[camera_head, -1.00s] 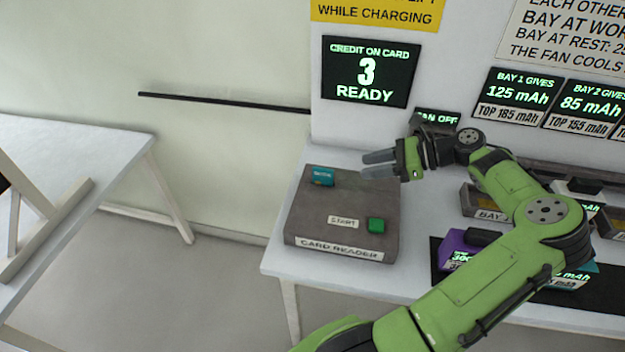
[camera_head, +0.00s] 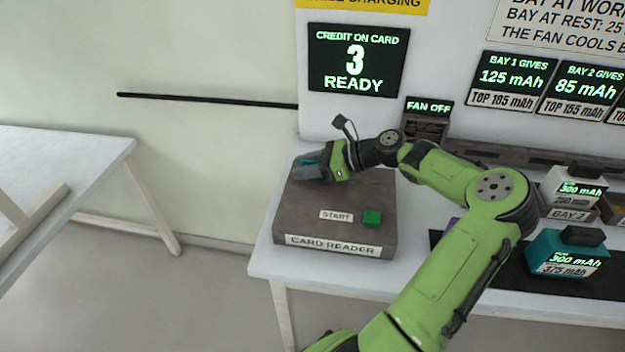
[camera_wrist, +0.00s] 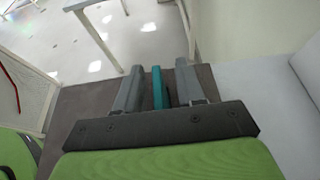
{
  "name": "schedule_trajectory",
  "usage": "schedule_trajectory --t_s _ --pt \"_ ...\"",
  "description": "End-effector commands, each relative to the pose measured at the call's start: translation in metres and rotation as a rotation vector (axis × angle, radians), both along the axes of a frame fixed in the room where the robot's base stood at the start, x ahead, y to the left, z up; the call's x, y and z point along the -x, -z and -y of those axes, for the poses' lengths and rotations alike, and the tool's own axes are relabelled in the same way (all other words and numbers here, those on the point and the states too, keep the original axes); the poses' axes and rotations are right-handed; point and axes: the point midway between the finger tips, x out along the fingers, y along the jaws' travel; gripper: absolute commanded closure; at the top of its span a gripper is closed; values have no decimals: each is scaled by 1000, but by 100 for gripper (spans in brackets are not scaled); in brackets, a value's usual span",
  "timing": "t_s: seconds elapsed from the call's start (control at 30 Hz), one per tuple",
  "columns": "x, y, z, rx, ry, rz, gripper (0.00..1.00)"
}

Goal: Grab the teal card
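The teal card (camera_wrist: 158,88) stands upright in the top of the card reader (camera_head: 320,240). In the wrist view it lies between the two fingers of my gripper (camera_wrist: 160,84), with a visible gap on each side. In the head view only a small strip of the teal card (camera_head: 311,161) shows behind the fingers. My gripper (camera_head: 308,169) is open around the card, over the back left of the reader. The slot holding the card is hidden by the fingers.
A green button (camera_head: 372,218) beside a START label is on the reader. A screen (camera_head: 357,60) reads credit 3, READY. A teal battery pack (camera_head: 562,258) and a white pack (camera_head: 574,190) stand to the right. Another table (camera_head: 70,155) is at the left.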

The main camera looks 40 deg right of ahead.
Motion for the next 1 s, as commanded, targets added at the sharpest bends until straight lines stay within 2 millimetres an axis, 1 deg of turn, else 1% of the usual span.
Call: schedule_trajectory --t_s 0.13,0.17,0.3,0.4,0.67,0.77,0.87,1.0 --pt "0 -2 0 0 1 0 62" --pt "0 -2 0 0 0 0 65" --pt "0 -2 0 1 0 1 86" --pt "0 -2 0 1 0 1 100" --pt "0 -2 0 1 0 1 100" --pt "0 -8 0 2 0 1 100" --pt "0 -30 1 4 -1 2 100" --pt "0 -69 1 4 0 2 100"
